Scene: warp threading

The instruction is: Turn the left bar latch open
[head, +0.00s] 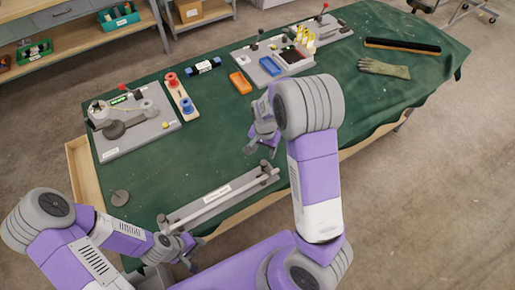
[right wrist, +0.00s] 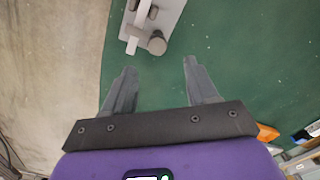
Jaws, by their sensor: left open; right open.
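The bar fixture (head: 215,198) is a grey base with a pale bar lying along it, at the front edge of the green table. Its left bar latch (head: 162,219) is a small dark piece at the left end; whether it is turned is too small to tell. My left gripper (head: 192,250) is open, just in front of that end, apart from the latch as far as I can see. My right gripper (head: 258,142) is open and empty above the table, behind the right end. In the right wrist view, one fixture end with a round grey knob (right wrist: 157,43) lies beyond the open fingers.
A board with a crank-like device (head: 135,122) and a spool rack (head: 180,97) stand behind. A glove (head: 384,69) lies at right. The middle cloth is clear.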

